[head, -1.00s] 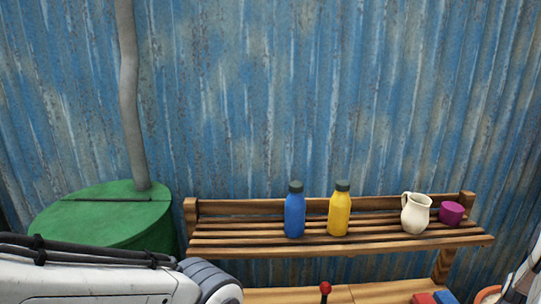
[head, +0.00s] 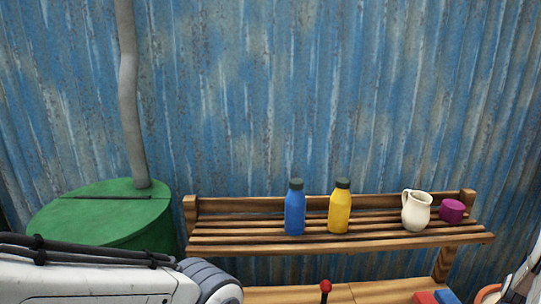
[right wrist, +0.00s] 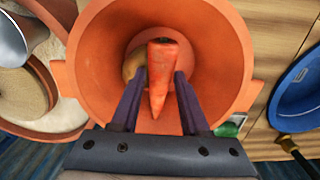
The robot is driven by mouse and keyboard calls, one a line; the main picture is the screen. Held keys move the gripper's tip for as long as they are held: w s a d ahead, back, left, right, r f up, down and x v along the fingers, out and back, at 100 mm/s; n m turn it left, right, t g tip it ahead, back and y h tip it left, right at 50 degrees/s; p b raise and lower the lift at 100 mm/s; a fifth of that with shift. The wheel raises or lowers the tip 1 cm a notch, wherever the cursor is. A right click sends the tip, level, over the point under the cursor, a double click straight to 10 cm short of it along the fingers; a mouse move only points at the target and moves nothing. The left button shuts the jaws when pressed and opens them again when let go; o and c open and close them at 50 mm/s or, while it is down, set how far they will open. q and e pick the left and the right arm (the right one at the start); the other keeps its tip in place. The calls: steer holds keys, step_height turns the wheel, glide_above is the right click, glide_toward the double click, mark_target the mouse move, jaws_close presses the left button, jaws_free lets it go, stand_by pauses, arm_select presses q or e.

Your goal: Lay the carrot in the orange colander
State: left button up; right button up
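The orange carrot (right wrist: 168,80) is between the two fingers of my right gripper (right wrist: 161,78) in the right wrist view. The fingertips touch it on both sides, and its narrow tip points back toward the wrist. The carrot and fingers are over the opening of the orange colander (right wrist: 90,60). I cannot tell whether the carrot touches the colander's bottom. A brownish rounded thing (right wrist: 133,62) lies inside the colander, partly hidden. An orange rim (head: 488,294), probably the colander, shows at the lower right of the head view. My left gripper is out of view.
A bowl of sandy grain (right wrist: 30,98) with a metal scoop (right wrist: 10,45) stands left of the colander. A blue pan (right wrist: 300,85) is at right. In the head view, a slatted shelf (head: 260,238) holds a blue bottle (head: 295,210), yellow bottle (head: 340,210), cream jug (head: 416,212) and purple cup (head: 451,211).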

steer(key=shift+o, duration=1.2)
step_height(320, 180, up, 10)
steer(key=f+b, duration=0.1)
steer(key=b, duration=0.1)
steer(key=w+a+r+n, duration=0.1)
steer(key=w+a+r, duration=0.2)
steer(key=a, duration=0.4)
steer(key=w+a+r+n, duration=0.1)
steer(key=w+a+r, duration=0.2)
steer(key=a, duration=0.5)
steer(key=s+a+r+n, duration=0.1)
steer(key=a+r, duration=0.1)
steer(key=a, duration=0.7)
steer(key=s+a+r+n, duration=0.1)
steer(key=a+r, duration=0.2)
steer(key=a, duration=0.6)
steer(key=s+a+r+n+y, duration=0.1)
steer(key=s+a+n, duration=0.2)
steer(key=s+a, duration=1.4)
steer(key=s, duration=0.4)
steer(key=shift+r, duration=0.2)
